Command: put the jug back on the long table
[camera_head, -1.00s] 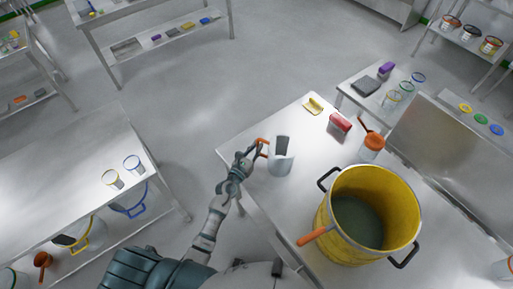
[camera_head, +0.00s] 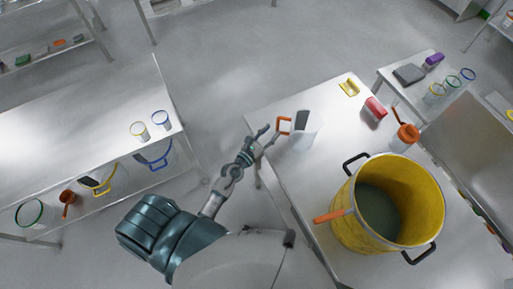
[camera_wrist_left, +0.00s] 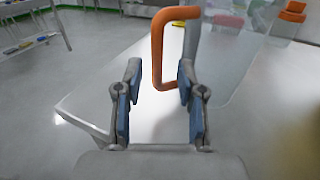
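The jug (camera_head: 304,133) is pale and see-through with an orange handle. It stands upright on the steel table (camera_head: 283,178) at right, near that table's left corner. Its handle faces my left gripper (camera_head: 269,137). In the left wrist view the orange handle (camera_wrist_left: 157,48) rises ahead of the left gripper (camera_wrist_left: 158,82), whose two fingers are spread apart with nothing held between them. The handle appears just beyond the fingertips. My right gripper is not in view.
A big yellow pot (camera_head: 385,208) with an orange-handled tool stands on the same table. An orange scoop container (camera_head: 404,138), a red brush (camera_head: 375,108) and a yellow item (camera_head: 349,88) are behind it. Another steel table (camera_head: 70,140) at left bears two clear cups (camera_head: 139,130).

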